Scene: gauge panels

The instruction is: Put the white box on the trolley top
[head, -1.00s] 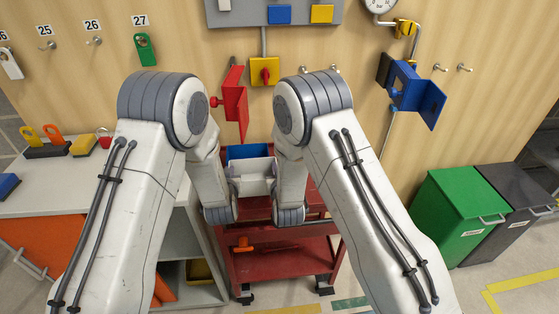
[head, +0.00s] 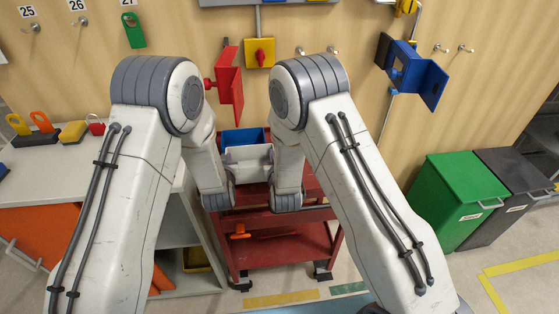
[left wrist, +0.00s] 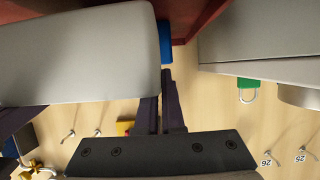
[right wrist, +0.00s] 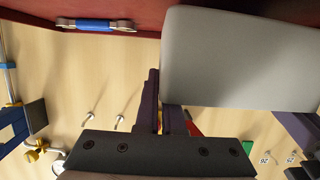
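The white box (head: 249,160) is open-topped and hangs level between my two grippers, in front of a blue bin. My left gripper (left wrist: 162,95) is shut on the box's left side wall, with one finger outside and the other partly hidden behind the box (left wrist: 80,60). My right gripper (right wrist: 162,95) is shut on the opposite wall in the same way; the box fills the upper right of that view (right wrist: 240,60). The red trolley (head: 285,250) stands below and behind the box. Its top is largely hidden by my arms and the box, and I cannot tell whether they touch.
The blue bin (head: 243,138) sits behind the box. A red bracket (head: 229,85) juts from the wall above. A grey bench (head: 50,175) with padlocks stands left of the trolley. A green bin (head: 455,200) and a dark bin (head: 515,190) stand right. Floor between trolley and bins looks free.

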